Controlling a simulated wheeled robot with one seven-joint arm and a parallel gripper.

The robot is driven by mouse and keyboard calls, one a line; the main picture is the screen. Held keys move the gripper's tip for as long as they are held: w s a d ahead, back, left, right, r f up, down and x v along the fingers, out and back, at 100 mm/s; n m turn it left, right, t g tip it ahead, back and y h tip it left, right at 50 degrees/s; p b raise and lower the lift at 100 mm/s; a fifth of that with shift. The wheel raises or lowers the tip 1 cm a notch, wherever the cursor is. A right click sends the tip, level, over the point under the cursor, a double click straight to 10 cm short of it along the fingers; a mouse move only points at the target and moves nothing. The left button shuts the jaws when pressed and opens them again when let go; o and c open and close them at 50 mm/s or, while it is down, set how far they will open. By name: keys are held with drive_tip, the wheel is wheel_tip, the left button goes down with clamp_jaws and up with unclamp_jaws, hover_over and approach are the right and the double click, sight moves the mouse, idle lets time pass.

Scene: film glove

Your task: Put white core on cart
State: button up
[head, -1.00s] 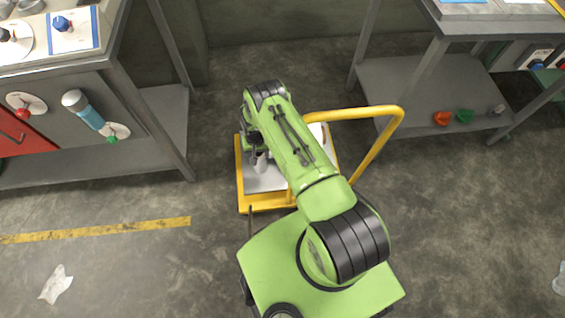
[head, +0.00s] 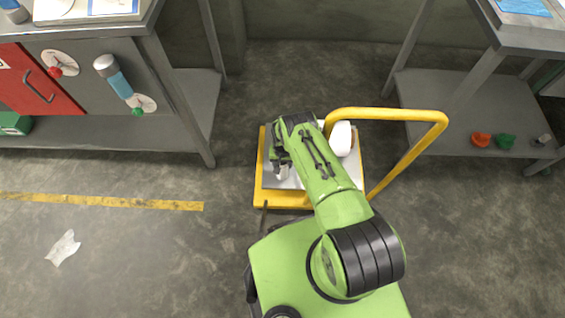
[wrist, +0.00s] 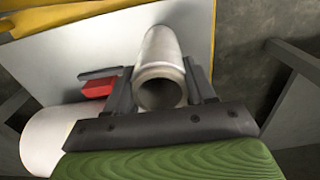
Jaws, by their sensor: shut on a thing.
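A pale, hollow cylinder, which looks like the white core (wrist: 160,60), is between the fingers of my gripper (wrist: 160,76). My gripper is shut on it, with its open end facing the wrist camera. In the head view my gripper (head: 281,158) is over the left part of the cart (head: 259,178), and a bit of the core (head: 282,172) shows below it. The cart has a grey-white deck, yellow edges and a yellow handle. I cannot tell whether the core touches the deck.
A larger white roundish thing (head: 341,138) is on the cart's right part; it also shows in the wrist view (wrist: 50,140). A small red thing (wrist: 97,88) is left of my gripper. Metal tables (head: 180,100) (head: 470,100) flank the cart.

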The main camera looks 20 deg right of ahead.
drive_tip(key=o, duration=1)
drive_tip(key=shift+o, duration=0.2)
drive_tip(key=w+r+t+p, duration=0.1)
drive_tip(key=w+r+p, duration=0.15)
drive_tip(key=r, duration=1.15)
drive_tip(key=w+r+p, duration=0.2)
drive_tip(key=r+p, duration=0.1)
drive_tip(key=r, duration=1.2)
drive_tip(key=s+r+n+t, duration=0.1)
drive_tip(key=s+r, duration=0.1)
drive_tip(key=r, duration=0.8)
drive_tip(key=s+r+n+t, duration=0.1)
drive_tip(key=s+r, duration=0.1)
drive_tip(key=r, duration=0.7)
drive_tip(key=s+r+t, duration=0.1)
drive_tip(key=s+r, duration=1.1)
drive_tip(key=r, duration=0.2)
drive_tip(key=s+r+n+t, duration=0.1)
drive_tip(key=s+r, duration=0.1)
drive_tip(key=s, duration=1.4)
drive_tip(key=shift+s+r+n+t, duration=0.15)
drive_tip(key=shift+s+n+t, duration=0.15)
drive_tip(key=shift+s, duration=0.1)
